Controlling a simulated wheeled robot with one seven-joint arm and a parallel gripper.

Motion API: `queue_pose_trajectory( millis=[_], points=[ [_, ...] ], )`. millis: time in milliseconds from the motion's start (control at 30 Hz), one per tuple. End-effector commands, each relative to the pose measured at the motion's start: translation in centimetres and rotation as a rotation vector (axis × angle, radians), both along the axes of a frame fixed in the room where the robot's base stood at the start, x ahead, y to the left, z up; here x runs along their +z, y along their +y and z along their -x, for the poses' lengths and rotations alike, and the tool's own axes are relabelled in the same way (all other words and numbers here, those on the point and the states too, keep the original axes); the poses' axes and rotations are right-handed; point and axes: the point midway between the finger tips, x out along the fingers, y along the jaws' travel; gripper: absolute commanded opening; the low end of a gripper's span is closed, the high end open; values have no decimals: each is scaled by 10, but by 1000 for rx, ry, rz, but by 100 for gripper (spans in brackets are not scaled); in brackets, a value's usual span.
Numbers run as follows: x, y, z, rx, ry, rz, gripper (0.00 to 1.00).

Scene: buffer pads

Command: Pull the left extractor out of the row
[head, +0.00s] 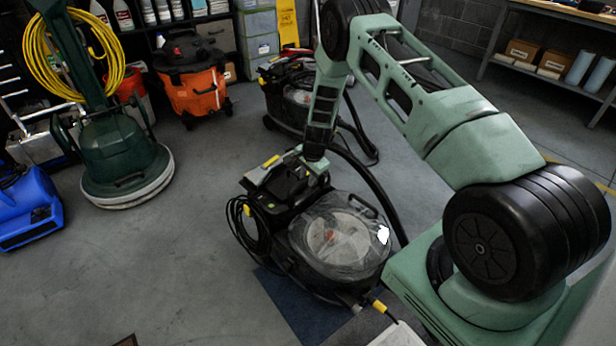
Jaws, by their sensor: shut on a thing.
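A black extractor (340,241) with a clear domed lid and a coiled black cord stands on the open floor in the head view, in front of the other machines. My gripper (316,172) reaches down to the handle at its back and is shut on it; the fingertips are partly hidden by the arm and the dark handle. A second dark extractor (292,92) with a hose stands farther back, by the shelves. Clear floor lies between the two.
An orange wet vacuum (196,90) and a green floor machine (122,165) stand at left, with a blue air mover (28,212) at the left edge. A dark blue mat (285,305) lies partly under the near extractor. Shelving (560,12) stands at right.

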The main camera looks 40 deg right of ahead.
Motion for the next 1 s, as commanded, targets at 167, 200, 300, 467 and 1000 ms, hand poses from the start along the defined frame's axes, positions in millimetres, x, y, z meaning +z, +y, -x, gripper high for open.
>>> queue_pose_trajectory(
  millis=[167, 200, 300, 467, 1000],
  points=[
    [0, -1, 0, 0, 0, 1, 29],
    [0, 0, 0, 0, 0, 1, 40],
    [0, 0, 0, 0, 0, 1, 44],
    [0, 0, 0, 0, 0, 1, 44],
    [87, -3, 15, 0, -3, 1, 44]
  ],
)
